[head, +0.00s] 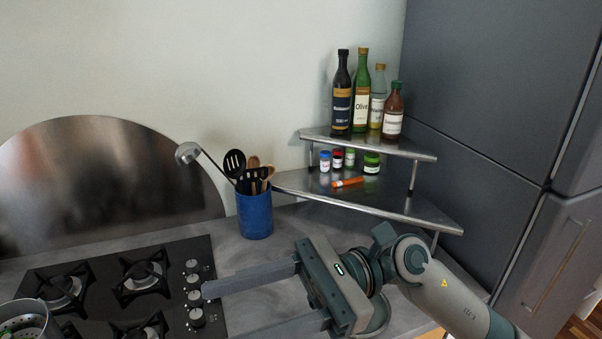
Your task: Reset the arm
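My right arm (450,299) comes in from the lower right and reaches left over the counter. My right gripper (218,314) is open, with its two long grey fingers well apart and only the counter visible between them. The fingers point left, and their tips show by the right edge of the hob (110,290), near its knobs. The nearer finger is partly cut off by the bottom edge. My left arm and gripper are not in view.
A blue utensil pot (255,215) stands behind the gripper. A two-tier metal corner shelf (400,210) holds several bottles (361,100), small jars (371,163) and an orange tube (347,182). A metal colander (25,322) is at lower left. A dark tall cabinet (490,110) bounds the right.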

